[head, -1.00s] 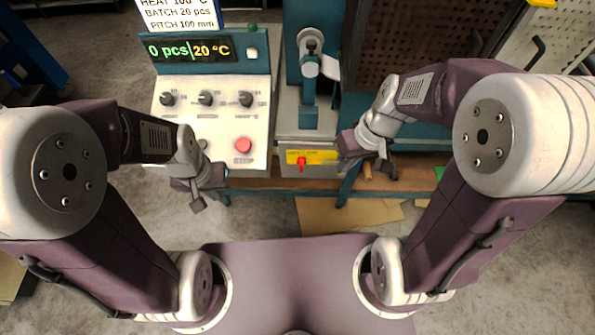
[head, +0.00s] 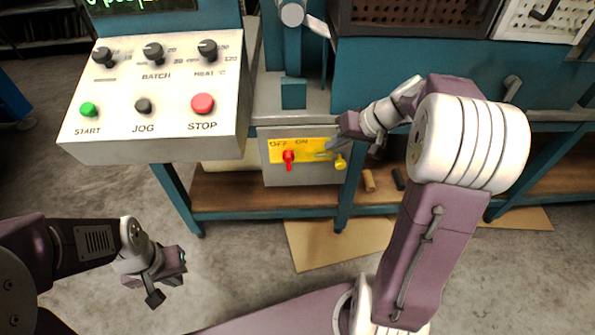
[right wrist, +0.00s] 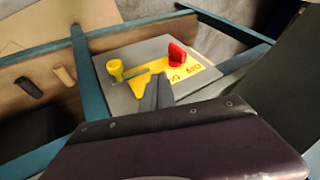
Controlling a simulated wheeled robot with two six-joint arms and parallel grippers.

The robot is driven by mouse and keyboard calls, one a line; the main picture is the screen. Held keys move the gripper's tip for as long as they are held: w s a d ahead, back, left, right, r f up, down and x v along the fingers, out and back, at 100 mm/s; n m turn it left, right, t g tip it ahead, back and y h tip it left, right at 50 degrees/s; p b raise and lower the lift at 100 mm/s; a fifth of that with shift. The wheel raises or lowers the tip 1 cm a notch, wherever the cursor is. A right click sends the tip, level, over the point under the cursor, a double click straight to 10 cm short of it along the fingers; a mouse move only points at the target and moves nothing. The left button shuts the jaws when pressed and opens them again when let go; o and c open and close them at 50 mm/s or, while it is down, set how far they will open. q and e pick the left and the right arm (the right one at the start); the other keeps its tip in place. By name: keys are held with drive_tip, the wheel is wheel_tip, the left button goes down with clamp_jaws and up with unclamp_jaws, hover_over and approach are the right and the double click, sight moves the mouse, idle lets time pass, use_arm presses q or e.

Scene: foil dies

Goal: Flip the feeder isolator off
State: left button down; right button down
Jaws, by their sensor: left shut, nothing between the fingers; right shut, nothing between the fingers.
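The feeder isolator is a grey box (head: 277,178) with a yellow plate marked OFF and ON, below the control panel in the head view. Its red handle (head: 289,158) points down under the lettering; which setting it is at I cannot tell. A yellow knob (head: 340,162) sits at the plate's right end. My right gripper (head: 325,151) is shut and empty in front of the plate. In the right wrist view its fingertips (right wrist: 157,84) lie between the yellow knob (right wrist: 115,69) and the red handle (right wrist: 177,53), apart from the handle. My left gripper (head: 160,290) is shut and empty, low at left.
A control panel (head: 140,130) with knobs, START, JOG and a red STOP button (head: 202,103) overhangs left of the box. A teal table leg (head: 344,200) stands right of it. A wooden shelf (head: 265,195) runs below, with small cylinders (head: 368,181). Cardboard (head: 320,243) lies on the floor.

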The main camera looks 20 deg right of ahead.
sight(289, 161)
drive_tip(key=shift+d, duration=0.1)
drive_tip(key=w+a+f+b, duration=0.1)
drive_tip(key=w+a+f, duration=0.1)
drive_tip(key=w+a+f+b, duration=0.2)
drive_tip(key=a+f, duration=0.1)
drive_tip(key=w+a+f+b, duration=0.2)
drive_tip(key=f, duration=0.1)
drive_tip(key=shift+a, duration=0.2)
idle(0.3)
